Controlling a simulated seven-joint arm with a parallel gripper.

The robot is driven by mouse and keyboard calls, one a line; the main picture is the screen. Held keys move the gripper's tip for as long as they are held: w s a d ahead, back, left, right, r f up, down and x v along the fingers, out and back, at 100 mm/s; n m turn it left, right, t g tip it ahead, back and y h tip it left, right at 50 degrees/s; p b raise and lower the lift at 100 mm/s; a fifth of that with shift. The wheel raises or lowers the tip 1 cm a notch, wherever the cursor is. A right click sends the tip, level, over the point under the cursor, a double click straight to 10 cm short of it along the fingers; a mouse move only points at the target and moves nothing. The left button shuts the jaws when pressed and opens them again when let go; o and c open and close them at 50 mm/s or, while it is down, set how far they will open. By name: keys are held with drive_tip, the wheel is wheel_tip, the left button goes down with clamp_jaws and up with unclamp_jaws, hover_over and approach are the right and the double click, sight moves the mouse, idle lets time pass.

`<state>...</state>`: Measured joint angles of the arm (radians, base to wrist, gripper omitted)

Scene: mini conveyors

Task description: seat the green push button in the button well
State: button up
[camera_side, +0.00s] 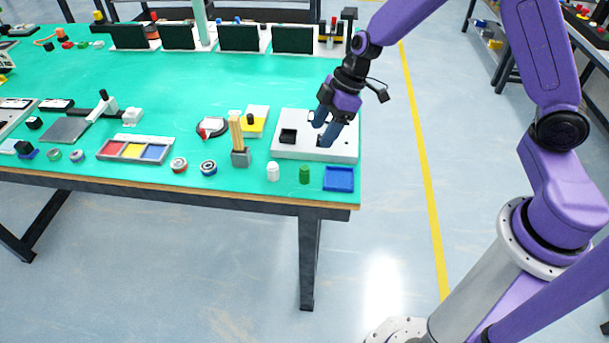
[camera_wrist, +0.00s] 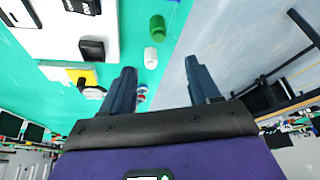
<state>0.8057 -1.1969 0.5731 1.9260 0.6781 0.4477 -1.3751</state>
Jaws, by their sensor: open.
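The green push button (camera_side: 304,174) stands upright near the table's front edge, between a white cylinder (camera_side: 273,171) and a blue tray (camera_side: 338,179). It also shows at the top of the wrist view (camera_wrist: 158,27), apart from my fingers. A white plate (camera_side: 345,151) behind it carries black fittings, including a dark square one (camera_side: 288,136); I cannot tell which of them is the button well. My gripper (camera_side: 325,128) is open and empty, and overlaps the plate's right part in the side view. In the wrist view my gripper (camera_wrist: 160,66) has its fingers spread.
A grey holder with upright wooden sticks (camera_side: 240,155) stands left of the plate, beside a yellow block (camera_side: 254,127). A tray with red, yellow and blue sections (camera_side: 135,151) and round pieces lie further left. The table ends just right of the plate.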

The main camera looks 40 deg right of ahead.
sight(305, 167)
drive_tip(key=x, duration=0.8)
drive_tip(key=shift+d, duration=0.1)
drive_tip(key=shift+x, duration=2.6)
drive_tip(key=shift+d, duration=0.15)
clamp_jaws()
